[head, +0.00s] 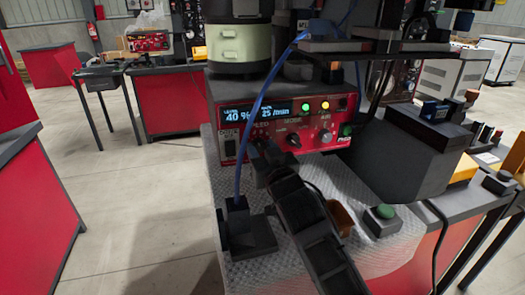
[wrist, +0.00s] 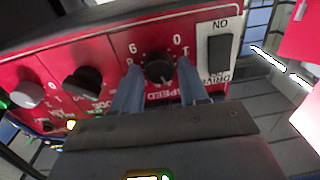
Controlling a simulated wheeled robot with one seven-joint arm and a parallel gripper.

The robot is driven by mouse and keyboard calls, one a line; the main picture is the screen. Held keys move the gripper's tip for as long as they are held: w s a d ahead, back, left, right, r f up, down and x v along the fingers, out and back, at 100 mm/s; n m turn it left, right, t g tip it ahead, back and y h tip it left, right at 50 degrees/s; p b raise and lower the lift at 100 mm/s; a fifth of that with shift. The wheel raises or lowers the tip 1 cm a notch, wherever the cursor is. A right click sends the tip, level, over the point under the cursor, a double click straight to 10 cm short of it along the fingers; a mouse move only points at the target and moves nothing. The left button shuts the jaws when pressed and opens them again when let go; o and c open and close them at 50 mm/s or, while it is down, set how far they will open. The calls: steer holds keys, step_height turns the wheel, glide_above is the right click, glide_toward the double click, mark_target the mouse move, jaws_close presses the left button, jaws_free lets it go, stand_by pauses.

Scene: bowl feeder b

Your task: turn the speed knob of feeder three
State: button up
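The red control box (head: 222,150) of the feeder has a lit display (head: 258,114) reading 40 % and 25 /min. Its dark speed knob (wrist: 159,69) shows in the wrist view, upside down, inside a printed number scale. My gripper (head: 262,150) is at the left part of the panel and hides the speed knob in the head view. In the wrist view my gripper (wrist: 160,72) has one blue-grey finger on each side of the knob, with a narrow gap at both sides. Whether the fingertips touch the panel I cannot tell. No feeder number is readable.
Beside the speed knob are the mode knob (head: 293,140) and the air knob (head: 325,136). A white switch plate with a black rocker (wrist: 219,52) is on its other side. A blue cable (head: 245,140) hangs before the panel. A green button box (head: 384,218) stands front right.

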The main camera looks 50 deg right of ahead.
steer(key=shift+o, duration=1.3)
steer(key=b+v, duration=0.1)
steer(key=v, duration=0.6)
steer(key=shift+s+a, duration=0.25)
steer(key=shift+s, duration=0.1)
